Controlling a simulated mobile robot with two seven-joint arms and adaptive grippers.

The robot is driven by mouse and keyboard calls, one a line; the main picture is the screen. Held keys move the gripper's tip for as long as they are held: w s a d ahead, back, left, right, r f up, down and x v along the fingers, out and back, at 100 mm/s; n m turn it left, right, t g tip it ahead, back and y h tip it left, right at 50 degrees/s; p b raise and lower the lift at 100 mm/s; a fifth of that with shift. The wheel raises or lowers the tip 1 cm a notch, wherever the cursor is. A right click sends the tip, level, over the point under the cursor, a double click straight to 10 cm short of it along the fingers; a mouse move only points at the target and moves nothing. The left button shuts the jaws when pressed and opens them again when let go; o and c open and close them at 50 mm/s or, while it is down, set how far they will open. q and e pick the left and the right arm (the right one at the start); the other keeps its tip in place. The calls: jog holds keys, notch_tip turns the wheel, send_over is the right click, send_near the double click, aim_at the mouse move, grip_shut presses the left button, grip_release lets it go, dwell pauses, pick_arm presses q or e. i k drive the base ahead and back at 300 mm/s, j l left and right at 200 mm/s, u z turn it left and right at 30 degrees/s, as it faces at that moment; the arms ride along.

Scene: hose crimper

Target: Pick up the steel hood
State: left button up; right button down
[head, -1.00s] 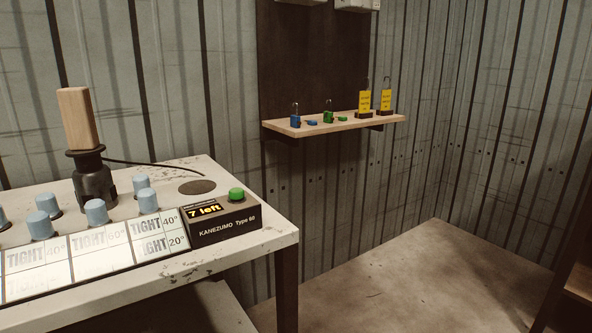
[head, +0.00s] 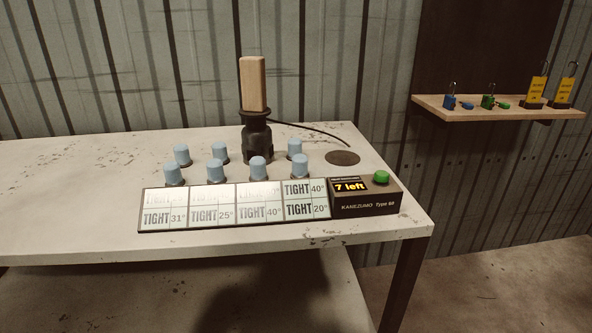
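I cannot make out a steel hood for certain in the head view. On the white worn table (head: 80,220) stands a black device (head: 256,138) with an upright wooden block (head: 252,84) on top and a black cable to its right. Several blue-capped fittings (head: 257,167) stand behind a panel of labels (head: 236,206) reading TIGHT with angles. A dark flat disc (head: 342,157) lies on the table at right. Neither of my grippers is in view.
A dark control box (head: 366,201) with a green button (head: 381,177) and a "7 left" display sits near the table's right end. A wall shelf (head: 470,108) at right holds blue and green padlocks and yellow-tagged locks. The table's left part is clear.

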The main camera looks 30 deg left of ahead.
aim_at(257, 136)
jog(key=k+j+u, duration=0.15)
jog(key=u, duration=0.95)
